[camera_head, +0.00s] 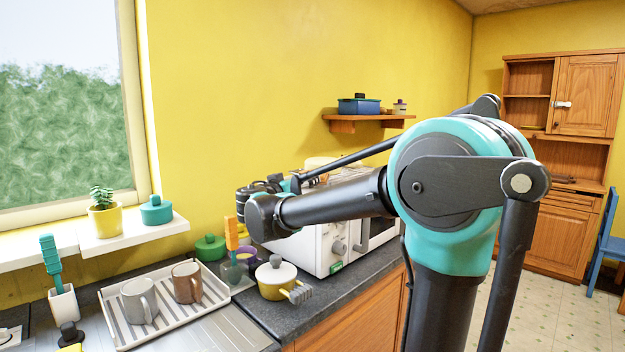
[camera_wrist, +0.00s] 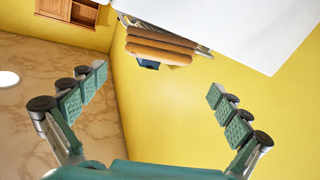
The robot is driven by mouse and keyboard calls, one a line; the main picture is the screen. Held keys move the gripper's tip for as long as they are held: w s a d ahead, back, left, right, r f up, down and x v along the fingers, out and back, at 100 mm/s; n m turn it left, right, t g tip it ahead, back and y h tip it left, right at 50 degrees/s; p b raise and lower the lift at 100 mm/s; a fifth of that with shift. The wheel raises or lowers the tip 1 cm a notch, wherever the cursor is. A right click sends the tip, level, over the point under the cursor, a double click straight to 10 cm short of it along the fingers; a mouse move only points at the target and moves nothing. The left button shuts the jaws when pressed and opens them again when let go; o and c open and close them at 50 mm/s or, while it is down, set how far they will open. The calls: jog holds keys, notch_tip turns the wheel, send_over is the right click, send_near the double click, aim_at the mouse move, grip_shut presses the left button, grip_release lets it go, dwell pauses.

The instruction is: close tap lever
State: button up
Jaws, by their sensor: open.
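I cannot make out the tap or its lever in either view. In the wrist view my gripper (camera_wrist: 158,84) is open, its two green-padded fingers wide apart with nothing between them. In the head view my arm reaches left across the picture, in front of the white appliance, and its dark wrist end (camera_head: 268,212) is above the counter. The fingers cannot be told apart there.
A drying rack (camera_head: 205,318) with a grey mug (camera_head: 138,302) and a brown mug (camera_head: 186,284) stands at lower left. A lidded yellow pot (camera_head: 271,285) and a white appliance (camera_head: 318,250) stand on the counter. A window sill (camera_head: 150,231) holds a plant (camera_head: 103,210).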

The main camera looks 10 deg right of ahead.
jog(key=x, duration=0.9)
jog(key=shift+d, duration=0.1)
jog(key=shift+c, duration=0.6)
jog(key=c, duration=0.7)
jog(key=shift+o, duration=0.2)
